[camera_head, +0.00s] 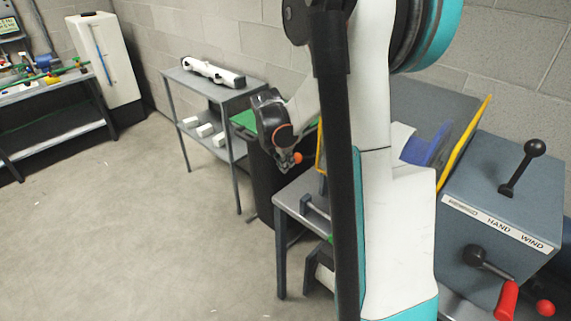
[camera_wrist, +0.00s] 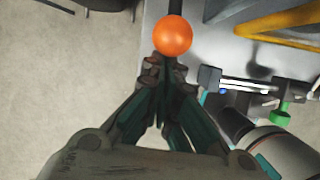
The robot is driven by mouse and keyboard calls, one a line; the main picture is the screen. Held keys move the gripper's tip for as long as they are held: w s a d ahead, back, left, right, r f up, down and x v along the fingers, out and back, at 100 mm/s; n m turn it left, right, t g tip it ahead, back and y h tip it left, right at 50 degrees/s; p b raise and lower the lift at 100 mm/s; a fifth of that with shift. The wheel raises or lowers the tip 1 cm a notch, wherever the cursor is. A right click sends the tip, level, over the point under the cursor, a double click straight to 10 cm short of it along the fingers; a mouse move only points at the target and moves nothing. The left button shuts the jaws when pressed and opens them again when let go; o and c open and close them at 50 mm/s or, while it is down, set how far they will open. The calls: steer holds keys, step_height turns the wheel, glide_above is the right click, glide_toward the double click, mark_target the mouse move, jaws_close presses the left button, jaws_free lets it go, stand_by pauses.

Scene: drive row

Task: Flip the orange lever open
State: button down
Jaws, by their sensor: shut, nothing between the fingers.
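The orange lever shows as a round orange knob (camera_wrist: 174,36) at the top middle of the wrist view, with a short dark rod running up from it out of the picture. In the head view the orange knob (camera_head: 298,158) is small, just right of my gripper (camera_head: 287,163). My gripper (camera_wrist: 165,70) is shut and empty in the wrist view. Its fingertips are right below the knob in the picture; I cannot tell whether they touch it. The lever's base is hidden behind my arm in the head view.
A grey table (camera_head: 290,197) stands beside the lever, with a metal bar and green part (camera_wrist: 280,117) near it. A blue-grey box marked HAND WIND (camera_head: 500,215) with black and red handles is at right. A shelf (camera_head: 225,90) stands behind. The floor (camera_head: 130,220) at left is clear.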

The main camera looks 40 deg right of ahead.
steer(key=shift+d+r, duration=0.15)
steer(key=shift+r, duration=0.1)
steer(key=d+r+y+p, duration=0.1)
steer(key=r, duration=0.1)
steer(key=d+r+y+p, duration=0.1)
steer(key=d+r+p, duration=0.1)
steer(key=d+r+y+p, duration=0.1)
steer(key=r+p, duration=0.1)
steer(key=shift+w+d+r+g+y, duration=0.1)
steer(key=shift+w+d+g+y, duration=0.15)
steer(key=shift+w+g+y, duration=0.05)
steer(key=w+d+r+p, duration=0.1)
steer(key=d+r+p, duration=0.2)
steer(key=d, duration=0.5)
steer(key=shift+d+r, duration=0.2)
steer(key=shift+d, duration=0.1)
